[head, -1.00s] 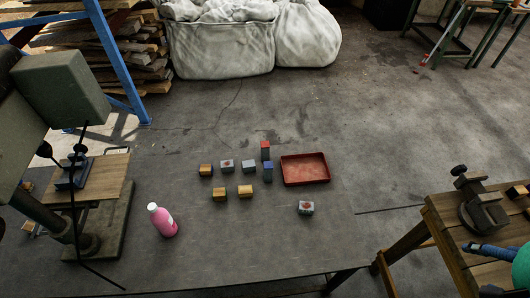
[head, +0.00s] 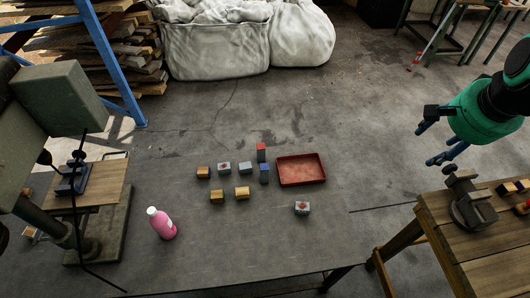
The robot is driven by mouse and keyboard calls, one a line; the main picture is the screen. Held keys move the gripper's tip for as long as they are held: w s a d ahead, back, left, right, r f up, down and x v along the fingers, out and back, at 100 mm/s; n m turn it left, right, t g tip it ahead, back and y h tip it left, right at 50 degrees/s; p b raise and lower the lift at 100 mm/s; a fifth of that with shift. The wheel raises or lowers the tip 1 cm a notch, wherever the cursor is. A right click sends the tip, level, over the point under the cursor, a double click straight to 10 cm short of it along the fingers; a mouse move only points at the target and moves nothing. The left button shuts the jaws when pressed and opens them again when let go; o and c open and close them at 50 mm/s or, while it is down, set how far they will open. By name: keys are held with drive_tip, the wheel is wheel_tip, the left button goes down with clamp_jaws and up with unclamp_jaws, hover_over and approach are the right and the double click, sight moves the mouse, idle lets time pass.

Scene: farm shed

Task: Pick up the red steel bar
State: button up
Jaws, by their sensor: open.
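The red steel bar (head: 261,152) stands upright on the grey table, at the back of a cluster of small blocks and just left of the red tray (head: 302,182). A blue block (head: 264,172) stands close in front of it and hides part of its lower end. My gripper (head: 428,146) is at the right, in the air above the far edge of the wooden workbench. It is open and empty, its dark fingers pointing left, well to the right of the bar.
Grey blocks (head: 245,168) and yellow-brown blocks (head: 242,193) lie left of the bar. Another grey block (head: 302,208) sits in front of the tray. A pink bottle (head: 161,223) and a drill press (head: 52,100) stand at left. A vise (head: 470,205) sits on the workbench.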

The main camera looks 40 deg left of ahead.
drive_tip(key=w+a+f+m+g+p, duration=0.1)
drive_tip(key=w+a+f, duration=0.2)
drive_tip(key=w+a, duration=0.35)
drive_tip(key=w+a+f+m+p, duration=0.1)
drive_tip(key=w+a+f, duration=0.15)
drive_tip(key=a, duration=0.65)
drive_tip(key=m+g+p, duration=0.3)
drive_tip(key=m+p, duration=0.1)
drive_tip(key=m, duration=0.1)
hover_over(261, 147)
drive_tip(key=d, duration=0.2)
wheel_tip(261, 147, down, 33)
drive_tip(key=shift+s, duration=0.2)
drive_tip(key=shift+f, duration=0.15)
drive_tip(key=shift+w+a+f, duration=0.1)
drive_tip(key=shift+a+f, duration=0.15)
drive_tip(key=shift+f, duration=1.1)
drive_tip(key=shift+w+a+f, duration=0.1)
drive_tip(key=shift+a+f, duration=0.1)
drive_tip(key=shift+f, duration=1.2)
drive_tip(key=shift+a+f, duration=0.25)
drive_tip(key=shift+f, duration=1.1)
drive_tip(key=shift+f, duration=0.15)
drive_tip(key=shift+w+a+f, duration=0.1)
drive_tip(key=shift+a+f, duration=0.1)
drive_tip(key=shift+f, duration=1)
drive_tip(key=shift+a+f, duration=0.2)
drive_tip(key=shift+f, duration=1)
